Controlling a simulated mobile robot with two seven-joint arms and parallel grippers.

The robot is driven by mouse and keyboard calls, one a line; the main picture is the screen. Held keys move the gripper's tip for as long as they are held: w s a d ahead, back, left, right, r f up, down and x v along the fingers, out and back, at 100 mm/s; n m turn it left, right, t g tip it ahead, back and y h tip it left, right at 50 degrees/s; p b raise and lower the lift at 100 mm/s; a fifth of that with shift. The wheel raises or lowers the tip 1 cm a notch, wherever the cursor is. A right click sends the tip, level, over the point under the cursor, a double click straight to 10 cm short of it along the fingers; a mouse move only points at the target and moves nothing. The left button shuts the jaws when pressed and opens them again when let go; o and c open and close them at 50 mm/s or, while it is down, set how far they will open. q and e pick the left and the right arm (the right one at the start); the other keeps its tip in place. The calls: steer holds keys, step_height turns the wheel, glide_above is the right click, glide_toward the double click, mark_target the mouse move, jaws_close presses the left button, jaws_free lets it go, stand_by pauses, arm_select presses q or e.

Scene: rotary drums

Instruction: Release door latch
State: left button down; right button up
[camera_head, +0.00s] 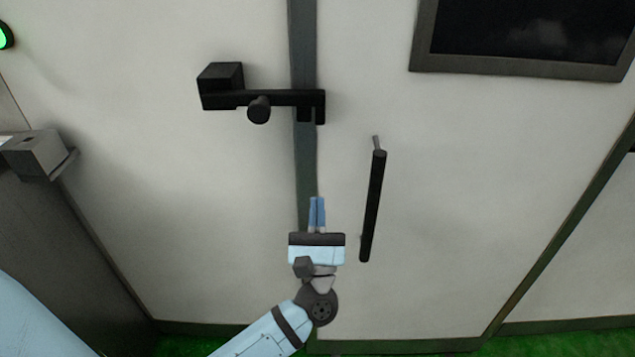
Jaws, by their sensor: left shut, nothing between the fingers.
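A black door latch (280,98) spans the dark vertical seam between two pale panels. It has a block at its left end, a round knob (259,110) and a catch at its right end over the seam. A black bar handle (372,206) is on the right panel (440,190), just right of the seam. My left gripper (317,200) is below the latch, in front of the seam and left of the handle. Its blue fingers are together and point up, with nothing held. It looks clear of both latch and handle. My right gripper does not show.
A dark window (530,28) with a grey frame (515,72) is at the upper right. A grey box (35,152) sticks out at the left edge, and a green light (5,36) is above it. Green floor (400,345) shows at the bottom.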

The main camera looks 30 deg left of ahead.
mark_target(319, 122)
arm_select(q)
steer(key=x, duration=0.3)
steer(key=s+r+p+x, duration=0.1)
steer(key=x, duration=0.3)
steer(key=d+r+p+x, duration=0.1)
steer(key=x, duration=0.3)
steer(key=shift+s+r, duration=0.15)
steer(key=shift+s, duration=0.05)
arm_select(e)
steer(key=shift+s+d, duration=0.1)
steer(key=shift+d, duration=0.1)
